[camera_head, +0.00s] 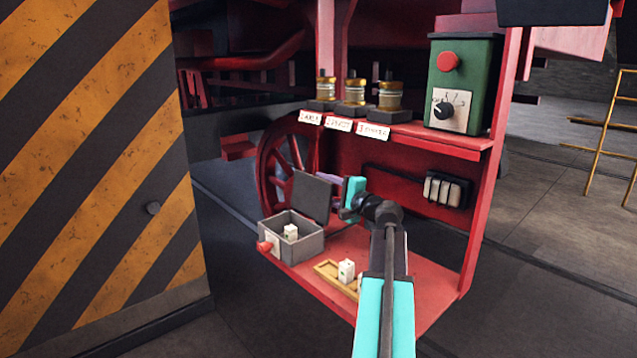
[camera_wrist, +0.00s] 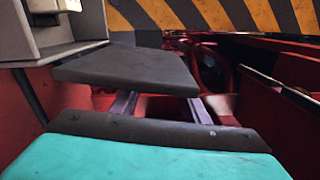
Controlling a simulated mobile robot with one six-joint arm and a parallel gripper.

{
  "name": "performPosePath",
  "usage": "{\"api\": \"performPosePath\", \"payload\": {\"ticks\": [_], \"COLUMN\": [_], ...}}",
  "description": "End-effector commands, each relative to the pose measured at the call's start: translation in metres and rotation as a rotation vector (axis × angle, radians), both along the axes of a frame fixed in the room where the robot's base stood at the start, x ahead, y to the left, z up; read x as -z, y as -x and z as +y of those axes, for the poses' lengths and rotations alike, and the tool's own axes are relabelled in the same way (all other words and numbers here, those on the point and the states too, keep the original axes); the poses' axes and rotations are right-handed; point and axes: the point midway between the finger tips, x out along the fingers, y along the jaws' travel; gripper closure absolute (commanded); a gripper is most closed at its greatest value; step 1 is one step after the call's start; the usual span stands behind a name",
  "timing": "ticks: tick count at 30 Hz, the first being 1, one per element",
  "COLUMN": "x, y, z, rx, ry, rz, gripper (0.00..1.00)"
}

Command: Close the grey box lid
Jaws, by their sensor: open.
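The grey box (camera_head: 303,247) stands at the left end of the red lower shelf, with a white block (camera_head: 291,232) inside. Its dark grey lid (camera_head: 311,197) is open and stands up, tilted back. In the wrist view the lid (camera_wrist: 125,69) crosses the upper middle, with the box (camera_wrist: 85,18) at upper left. My gripper (camera_head: 328,178) is open and empty, at the lid's right side in the head view. Its fingers reach partly behind the lid's upper edge. In the wrist view the two fingers (camera_wrist: 162,103) point toward the lid's far side; contact cannot be told.
A wooden tray (camera_head: 326,268) with white blocks lies right of the box, partly hidden by my arm. The upper shelf (camera_head: 430,138) holds several brass-topped fittings and a green control box (camera_head: 465,85). A red wheel (camera_head: 278,170) is behind. A striped panel (camera_head: 90,150) stands left.

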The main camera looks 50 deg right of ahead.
Motion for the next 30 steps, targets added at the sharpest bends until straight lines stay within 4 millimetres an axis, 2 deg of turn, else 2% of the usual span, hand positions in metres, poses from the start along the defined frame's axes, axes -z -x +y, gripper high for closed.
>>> {"api": "performPosePath", "payload": {"ticks": [1, 6, 17, 25, 30], "x": [-0.002, 0.000, 0.000, 0.000, 0.001], "y": [-0.007, -0.019, -0.021, -0.021, -0.021], "z": [-0.001, -0.002, -0.002, -0.002, -0.002], "rx": [-0.001, 0.000, 0.001, 0.001, 0.001], "ry": [-0.001, -0.001, 0.000, 0.000, 0.000], "rz": [0.000, 0.000, 0.000, 0.000, 0.000], "gripper": [0.59, 0.59, 0.59, 1.00, 1.00]}}
